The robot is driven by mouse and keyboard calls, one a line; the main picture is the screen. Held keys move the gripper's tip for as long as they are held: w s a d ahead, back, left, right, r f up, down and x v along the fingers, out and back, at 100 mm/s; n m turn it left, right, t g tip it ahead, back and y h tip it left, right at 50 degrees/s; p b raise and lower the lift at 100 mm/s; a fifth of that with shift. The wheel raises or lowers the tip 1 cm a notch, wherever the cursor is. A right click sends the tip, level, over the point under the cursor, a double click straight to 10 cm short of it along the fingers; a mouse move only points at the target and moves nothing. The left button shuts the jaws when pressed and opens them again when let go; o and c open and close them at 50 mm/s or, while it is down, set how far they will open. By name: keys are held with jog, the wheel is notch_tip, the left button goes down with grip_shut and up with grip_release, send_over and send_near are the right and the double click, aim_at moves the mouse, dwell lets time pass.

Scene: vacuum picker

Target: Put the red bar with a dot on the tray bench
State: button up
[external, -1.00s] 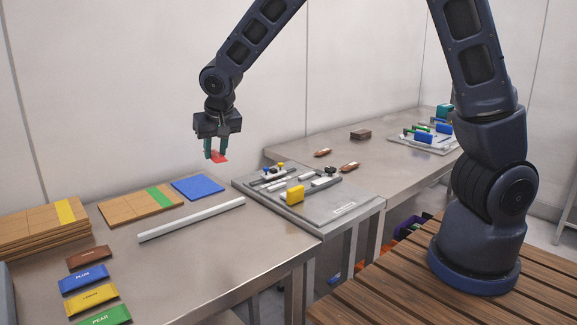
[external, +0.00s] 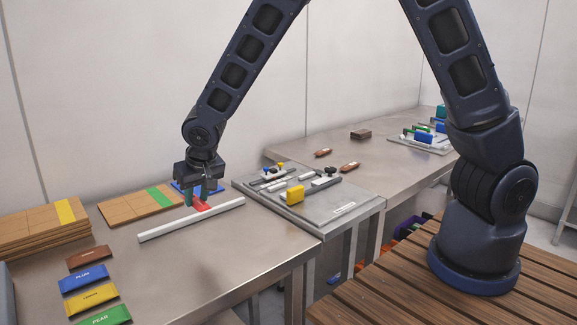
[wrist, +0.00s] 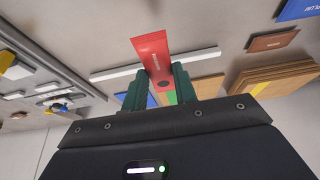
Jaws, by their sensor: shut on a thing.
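My gripper (external: 204,197) is low over the left steel bench (external: 215,262), behind the long white bar. It is shut on the red bar (external: 203,207), which also shows between the green fingers in the wrist view (wrist: 152,52). The red bar has a dark dot near the fingers and small lettering that I cannot read. Whether the red bar touches the bench is unclear.
The white bar (external: 190,220) lies just in front. A wooden board with a green stripe (external: 130,207) is to the left; a blue panel (external: 181,186) is partly hidden behind the gripper. A grey fixture plate (external: 320,213) stands right.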

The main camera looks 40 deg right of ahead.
aim_at(204, 209)
notch_tip(204, 209, down, 11)
jog(key=shift+f, duration=0.1)
dwell(0.5)
jog(key=shift+f, duration=0.15)
jog(key=o, duration=1)
jog(key=shift+c, duration=0.2)
jog(key=v, duration=1.2)
